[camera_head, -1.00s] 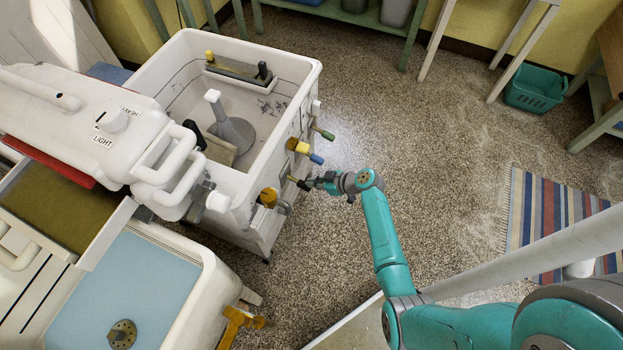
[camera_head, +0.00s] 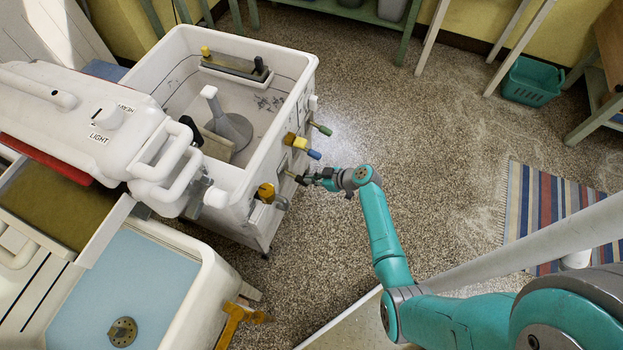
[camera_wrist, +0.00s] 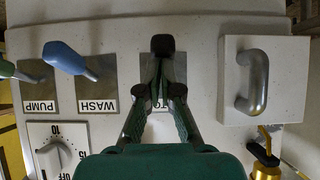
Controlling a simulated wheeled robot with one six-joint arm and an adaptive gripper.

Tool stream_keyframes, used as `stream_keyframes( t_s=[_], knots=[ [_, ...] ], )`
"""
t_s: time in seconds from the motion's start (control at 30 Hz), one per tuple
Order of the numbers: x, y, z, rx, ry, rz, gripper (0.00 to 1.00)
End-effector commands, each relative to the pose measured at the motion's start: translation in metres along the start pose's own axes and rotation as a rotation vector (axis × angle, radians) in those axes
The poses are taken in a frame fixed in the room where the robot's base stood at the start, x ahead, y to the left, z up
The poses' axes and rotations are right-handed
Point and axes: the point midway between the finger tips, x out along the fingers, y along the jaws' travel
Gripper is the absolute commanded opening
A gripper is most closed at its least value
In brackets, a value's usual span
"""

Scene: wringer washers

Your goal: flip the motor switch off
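The washer's control panel (camera_wrist: 205,90) fills the wrist view. The motor switch is a lever with a black knob (camera_wrist: 161,44), on a grey plate whose label is mostly covered, only "TO" showing. In the head view the dark lever (camera_head: 291,176) sticks out from the washer's side. My gripper (camera_wrist: 163,66) is at this lever, its two green fingers drawn together just below the black knob. They hide the lever's stem. I cannot tell whether they touch or pinch it. In the head view my gripper (camera_head: 311,179) is at the lever's outer end.
The blue-tipped WASH lever (camera_wrist: 66,58) and green-tipped PUMP lever (camera_wrist: 20,74) stand left of my gripper. Open floor (camera_head: 420,130) lies right of the washer.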

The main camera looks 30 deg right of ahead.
Motion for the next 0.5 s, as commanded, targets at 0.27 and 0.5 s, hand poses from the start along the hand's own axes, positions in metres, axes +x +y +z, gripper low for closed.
stream_keyframes(
  t_s=[0.27, 0.5],
  knots=[
    [-0.039, -0.002, 0.006, 0.006, -0.007, 0.000, 0.00],
    [-0.087, 0.000, 0.003, 0.003, -0.002, 0.003, 0.00]
  ],
)
